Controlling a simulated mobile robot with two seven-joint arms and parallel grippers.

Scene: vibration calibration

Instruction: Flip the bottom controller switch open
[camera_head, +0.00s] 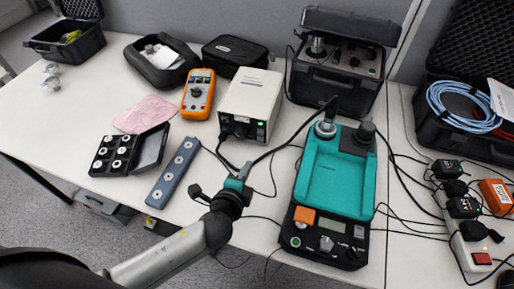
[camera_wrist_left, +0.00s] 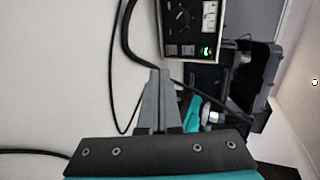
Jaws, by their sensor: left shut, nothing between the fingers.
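The teal-and-black controller unit (camera_head: 335,180) lies on the white table right of centre. Its black front panel (camera_head: 322,255) carries an orange square, a small grey display and several knobs or buttons; which one is the switch is too small to tell. My left gripper (camera_head: 243,172) is left of this unit, apart from it and above the table. In the left wrist view its grey fingers (camera_wrist_left: 159,75) are together and empty, and a teal part (camera_wrist_left: 193,112) shows beside them. My right gripper is not in view.
A white box with a green-lit display (camera_head: 250,105) stands behind my gripper; it also shows in the left wrist view (camera_wrist_left: 175,42). Black cables cross the table between box and unit. An orange multimeter (camera_head: 198,94) and a blue-grey strip (camera_head: 174,172) lie left. A power strip (camera_head: 468,250) is right.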

